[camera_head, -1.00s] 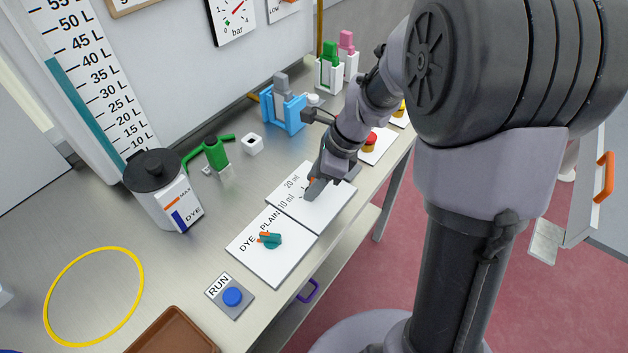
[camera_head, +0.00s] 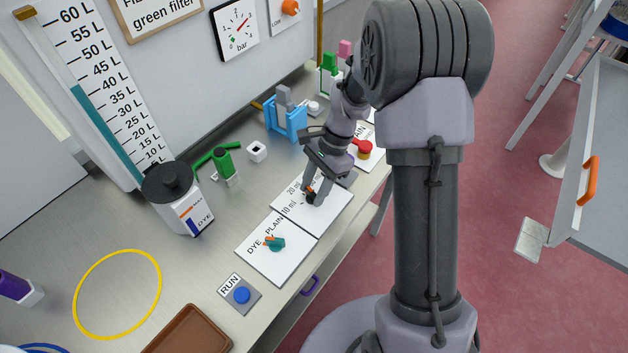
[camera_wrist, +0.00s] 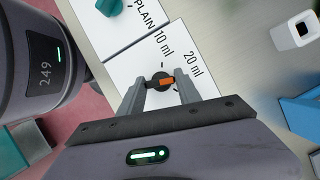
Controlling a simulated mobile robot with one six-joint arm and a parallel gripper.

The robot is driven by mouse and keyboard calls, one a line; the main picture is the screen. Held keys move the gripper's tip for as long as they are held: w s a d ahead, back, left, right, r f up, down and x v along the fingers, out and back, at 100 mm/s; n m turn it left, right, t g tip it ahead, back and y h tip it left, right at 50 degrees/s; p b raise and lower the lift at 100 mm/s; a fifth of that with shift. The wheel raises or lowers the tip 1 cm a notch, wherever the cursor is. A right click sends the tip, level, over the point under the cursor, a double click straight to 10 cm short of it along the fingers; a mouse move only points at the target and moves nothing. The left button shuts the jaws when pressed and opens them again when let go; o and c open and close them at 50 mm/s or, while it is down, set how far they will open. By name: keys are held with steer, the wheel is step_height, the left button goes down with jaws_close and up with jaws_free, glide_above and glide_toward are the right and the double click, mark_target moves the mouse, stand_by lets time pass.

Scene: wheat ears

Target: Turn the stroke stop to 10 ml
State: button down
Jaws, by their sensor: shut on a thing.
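The stroke stop is a small dark knob with an orange pointer (camera_wrist: 166,82) on a white plate (camera_head: 327,212) marked 10 ml and 20 ml. In the wrist view the knob sits between my two finger tips, and its orange pointer lies to the right, nearer the 20 ml side than the 10 ml label. My gripper (camera_wrist: 161,84) is shut on the knob, one finger on each side. In the head view my gripper (camera_head: 312,194) reaches down onto the plate and partly hides the knob.
The DYE/PLAIN plate with its teal knob (camera_head: 276,244) adjoins on the near side. The blue RUN button (camera_head: 242,295) is closer. A green-handled device (camera_head: 222,162) and white cube (camera_head: 257,151) stand to the left.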

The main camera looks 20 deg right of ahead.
steer(key=n+p, duration=0.2)
steer(key=n+g+h+p, duration=0.1)
steer(key=n, duration=0.1)
steer(key=shift+w+a+r+n+g+p, duration=0.1)
steer(key=shift+r+n+g+p, duration=0.1)
steer(key=shift+n+g+p, duration=0.15)
steer(key=n+h+p, duration=0.1)
steer(key=n+p, duration=0.1)
steer(key=n, duration=0.1)
steer(key=shift+n+g, duration=0.25)
steer(key=shift+n, duration=0.1)
steer(key=n+h+p, duration=0.1)
steer(key=n+p, duration=0.1)
steer(key=n, duration=0.1)
steer(key=shift+a+g, duration=0.1)
steer(key=shift+g, duration=0.2)
steer(key=shift+f+n+h+p, duration=0.15)
steer(key=shift+n+h+p, duration=0.7)
steer(key=shift+n, duration=1.05)
steer(key=c, duration=0.8)
jaws_free()
steer(key=shift+c, duration=0.2)
